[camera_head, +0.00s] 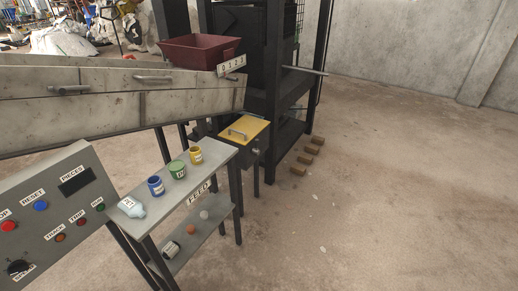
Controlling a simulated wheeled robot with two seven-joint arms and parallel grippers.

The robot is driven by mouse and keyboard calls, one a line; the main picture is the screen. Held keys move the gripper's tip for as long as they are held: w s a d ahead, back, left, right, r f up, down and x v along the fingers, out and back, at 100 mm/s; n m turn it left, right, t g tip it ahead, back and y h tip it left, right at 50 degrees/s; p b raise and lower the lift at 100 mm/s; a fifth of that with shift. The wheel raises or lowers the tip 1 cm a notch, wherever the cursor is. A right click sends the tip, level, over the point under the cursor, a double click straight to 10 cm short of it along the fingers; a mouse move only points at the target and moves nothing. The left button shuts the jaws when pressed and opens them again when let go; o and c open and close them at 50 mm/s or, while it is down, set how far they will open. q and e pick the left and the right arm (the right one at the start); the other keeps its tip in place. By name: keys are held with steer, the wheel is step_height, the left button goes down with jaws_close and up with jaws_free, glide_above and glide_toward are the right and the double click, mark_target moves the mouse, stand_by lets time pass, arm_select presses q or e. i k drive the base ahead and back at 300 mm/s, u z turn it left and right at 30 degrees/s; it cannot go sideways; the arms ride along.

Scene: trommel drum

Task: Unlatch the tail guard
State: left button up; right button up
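No part is labelled as the tail guard, and I cannot tell for sure which one it is. A long grey metal housing (105,105) runs across the left, with bar handles (68,90) and (152,78) on its side panels. A yellow panel (242,131) with a bar handle (238,134) tops a dark box (256,149) beside the dark frame. No latch is clearly made out, though a small knob shows on the box's side. Neither of my grippers is in view.
A control panel (60,215) stands at front left. A grey FEED shelf (210,167) holds blue (156,186), green (177,170) and yellow (196,155) jars and a pale bottle (131,207). A dark red hopper (199,52) sits above. Brown blocks (305,160) lie on the floor; the right is clear.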

mark_target(257, 151)
steer(key=u, duration=0.15)
steer(key=k, duration=0.45)
steer(key=z, duration=1.35)
steer(key=i, duration=0.9)
steer(key=z, duration=0.7)
steer(key=i, duration=1)
steer(key=u, duration=1)
steer(key=i, duration=1.05)
steer(key=u, duration=1)
